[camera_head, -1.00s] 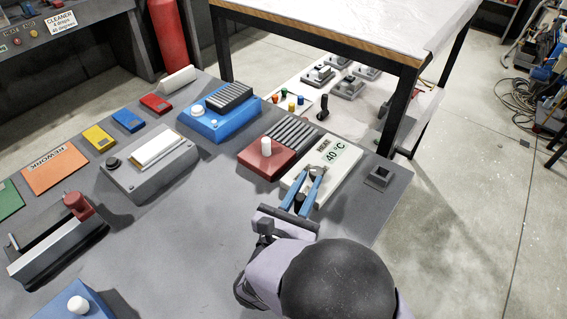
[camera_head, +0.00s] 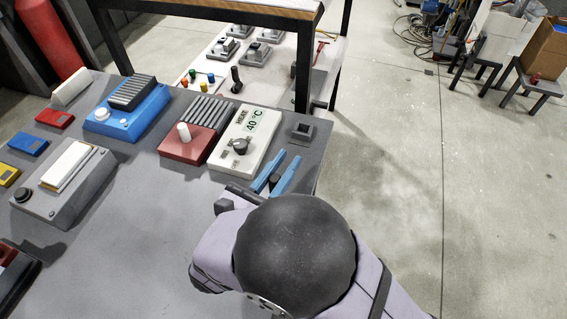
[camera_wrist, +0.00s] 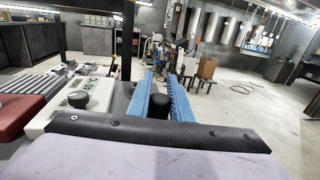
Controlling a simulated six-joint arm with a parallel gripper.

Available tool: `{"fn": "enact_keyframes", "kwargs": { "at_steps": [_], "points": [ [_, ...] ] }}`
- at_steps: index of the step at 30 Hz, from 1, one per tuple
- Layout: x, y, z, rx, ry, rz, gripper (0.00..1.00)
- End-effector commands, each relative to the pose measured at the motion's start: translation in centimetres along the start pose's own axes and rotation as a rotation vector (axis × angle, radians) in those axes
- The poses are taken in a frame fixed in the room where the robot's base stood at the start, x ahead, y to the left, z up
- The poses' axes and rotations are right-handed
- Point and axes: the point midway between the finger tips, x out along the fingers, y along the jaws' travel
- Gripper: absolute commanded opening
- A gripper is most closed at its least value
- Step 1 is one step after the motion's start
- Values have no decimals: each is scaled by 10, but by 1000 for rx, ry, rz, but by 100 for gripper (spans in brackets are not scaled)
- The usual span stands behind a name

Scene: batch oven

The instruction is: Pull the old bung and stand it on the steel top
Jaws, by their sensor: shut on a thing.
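My gripper (camera_head: 278,175) has two blue fingers and is low over the grey bench top (camera_head: 130,215), just right of the white HEAT box. The fingers are closed on a short dark cylinder, seemingly the bung (camera_wrist: 158,105), which fills the gap between them in the wrist view. In the head view the bung is mostly hidden by the fingers and my wrist. A small grey square block with a dark top (camera_head: 302,132) stands on the bench just beyond the fingertips. I cannot tell whether the bung touches anything below.
The white HEAT box (camera_head: 262,127) with a dark dial and "40 °C" label is left of the fingers. A red ribbed box with a white knob (camera_head: 190,145) and a blue box (camera_head: 125,115) stand further left. The bench's right edge is close. A table (camera_head: 230,12) stands behind.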

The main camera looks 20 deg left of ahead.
Motion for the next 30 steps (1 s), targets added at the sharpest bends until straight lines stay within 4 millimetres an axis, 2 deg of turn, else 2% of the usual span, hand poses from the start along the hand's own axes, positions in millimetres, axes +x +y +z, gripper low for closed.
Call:
{"fn": "enact_keyframes", "kwargs": {
  "at_steps": [4, 24, 30],
  "points": [
    [-1, 0, 0, 3, 0, 0, 0],
    [0, 1, -58, 2, 0, 1, 0],
    [0, 1, -67, 4, 0, 1, 0]
  ]
}}
